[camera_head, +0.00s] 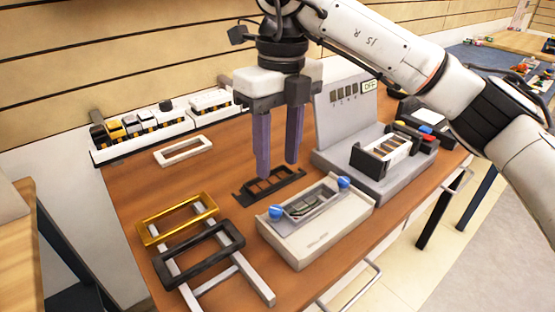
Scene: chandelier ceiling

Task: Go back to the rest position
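My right gripper (278,172) reaches in from the upper right and points down over the wooden table (130,199). Its two purple fingers are apart with nothing between them. The fingertips are just above or beside a flat dark frame (270,184) on the table; I cannot tell whether they touch it. My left gripper is not in the view.
A beige fixture with blue knobs (318,222) stands in front of the gripper. A grey device with an OFF label (345,125) stands to the right. Gold (177,219) and black (199,253) frames lie on white rails.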

